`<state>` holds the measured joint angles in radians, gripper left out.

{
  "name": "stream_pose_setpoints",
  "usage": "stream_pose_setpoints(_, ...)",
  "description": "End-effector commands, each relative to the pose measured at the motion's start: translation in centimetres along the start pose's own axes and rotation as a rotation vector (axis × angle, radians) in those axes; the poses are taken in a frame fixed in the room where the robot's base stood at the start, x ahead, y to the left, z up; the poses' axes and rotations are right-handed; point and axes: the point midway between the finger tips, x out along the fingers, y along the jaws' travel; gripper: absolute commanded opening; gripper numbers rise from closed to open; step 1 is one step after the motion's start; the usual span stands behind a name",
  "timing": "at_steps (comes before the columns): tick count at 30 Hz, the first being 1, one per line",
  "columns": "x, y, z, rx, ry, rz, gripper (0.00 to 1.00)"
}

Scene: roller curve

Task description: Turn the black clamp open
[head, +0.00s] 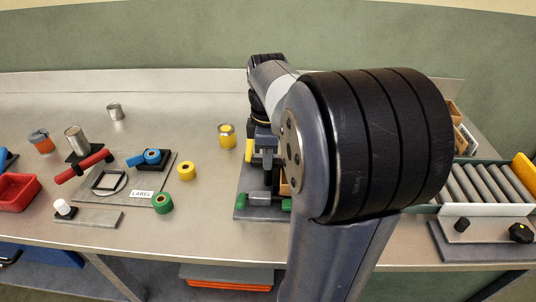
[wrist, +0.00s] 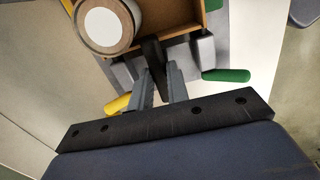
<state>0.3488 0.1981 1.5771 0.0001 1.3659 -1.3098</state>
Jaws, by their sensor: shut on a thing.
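In the wrist view, the black clamp (wrist: 153,54) shows as a dark handle at the front edge of a wooden box. My gripper (wrist: 160,76) has its two grey fingers on either side of this handle and is shut on it. The handle's lower part lies between the fingers. In the head view my gripper (head: 264,150) is over the dark fixture plate (head: 244,213), partly behind my arm. I cannot make out the black clamp there.
A yellow handle (wrist: 117,105) and a green handle (wrist: 226,75) flank my fingers. A round roll (wrist: 103,27) sits at the wooden box (wrist: 182,15). Yellow tape (head: 185,171), green tape (head: 162,203) and a yellow can (head: 227,135) stand left; a roller conveyor (head: 487,185) is right.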

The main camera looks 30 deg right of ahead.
Motion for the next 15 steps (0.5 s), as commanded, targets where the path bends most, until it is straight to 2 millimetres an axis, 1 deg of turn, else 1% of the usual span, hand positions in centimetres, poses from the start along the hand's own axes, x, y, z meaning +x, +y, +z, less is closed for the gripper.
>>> stream_pose_setpoints(8,-0.2,-0.02,0.0,0.123,-0.001,-0.002,0.0)
stream_pose_setpoints(15,-0.25,-0.03,0.0,0.33,-0.001,-0.003,0.0)
